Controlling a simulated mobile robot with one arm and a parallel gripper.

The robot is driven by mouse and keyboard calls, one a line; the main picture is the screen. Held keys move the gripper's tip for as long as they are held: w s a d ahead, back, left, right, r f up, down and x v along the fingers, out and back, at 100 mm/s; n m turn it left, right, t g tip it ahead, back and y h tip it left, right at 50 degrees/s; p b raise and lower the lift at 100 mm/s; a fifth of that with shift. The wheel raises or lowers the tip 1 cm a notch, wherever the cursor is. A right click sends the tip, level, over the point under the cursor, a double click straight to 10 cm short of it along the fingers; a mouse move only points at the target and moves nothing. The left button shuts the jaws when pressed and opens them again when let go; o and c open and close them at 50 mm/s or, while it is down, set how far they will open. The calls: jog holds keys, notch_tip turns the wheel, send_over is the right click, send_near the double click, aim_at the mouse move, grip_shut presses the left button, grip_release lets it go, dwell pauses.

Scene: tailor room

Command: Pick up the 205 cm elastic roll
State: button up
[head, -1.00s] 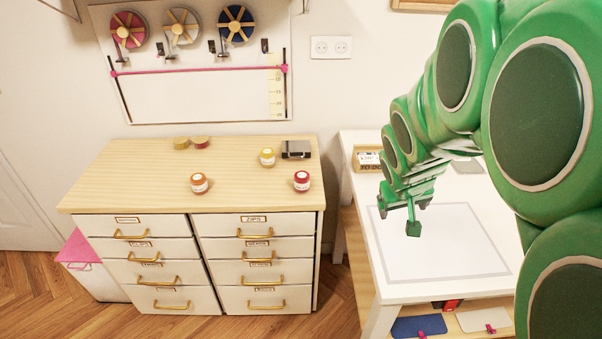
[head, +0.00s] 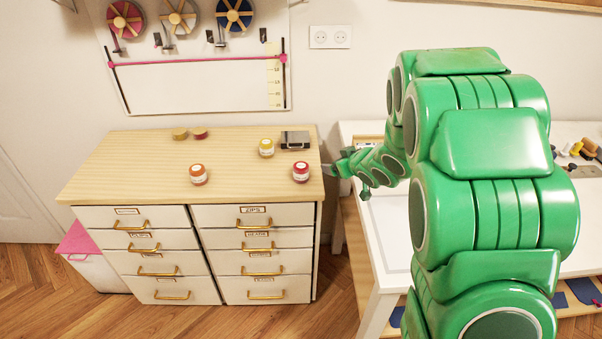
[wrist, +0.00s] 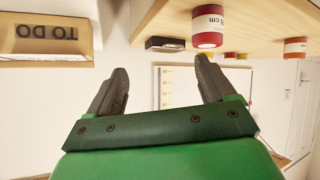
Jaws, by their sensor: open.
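Small white-labelled rolls stand on the wooden top of the drawer cabinet: an orange one (head: 198,174), a yellow one (head: 266,148) and a red one (head: 301,172). Their labels are too small to read in the head view. In the wrist view the red roll (wrist: 207,26) is nearest, with a label ending in what looks like "0 cm"; the orange roll (wrist: 295,48) is farther right. Which roll is 205 cm I cannot tell. My gripper (head: 332,170) is beside the cabinet's right edge, close to the red roll but apart from it. Its fingers (wrist: 161,68) are open and empty.
A dark box (head: 295,140) sits behind the red roll. Two flat rolls, yellow (head: 180,134) and red (head: 200,133), lie at the cabinet's back. The white table (head: 372,250) is at right. A "TO DO" box (wrist: 45,50) shows in the wrist view.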

aim_at(301, 165)
jog(key=a+f+y, duration=0.1)
jog(key=a, duration=0.1)
jog(key=a+f+n+y, duration=0.1)
jog(key=a+y, duration=0.1)
jog(key=a+f+y, duration=0.1)
jog(key=a, duration=0.1)
jog(key=shift+w+a+f, duration=0.2)
jog(key=shift+a+f, duration=0.05)
jog(key=shift+n, duration=0.3)
jog(key=shift+x, duration=3.85)
jog(key=shift+a+r, duration=0.15)
jog(key=c, duration=1)
jog(key=shift+y, duration=0.3)
jog(key=shift+c, duration=0.2)
jog(key=shift+r, duration=0.65)
notch_tip(301, 165, up, 2)
jog(key=shift+r, duration=0.1)
jog(key=s+d+r, duration=0.2)
jog(key=s+r, duration=0.7)
jog(key=s, duration=0.5)
jog(key=shift+r, duration=0.25)
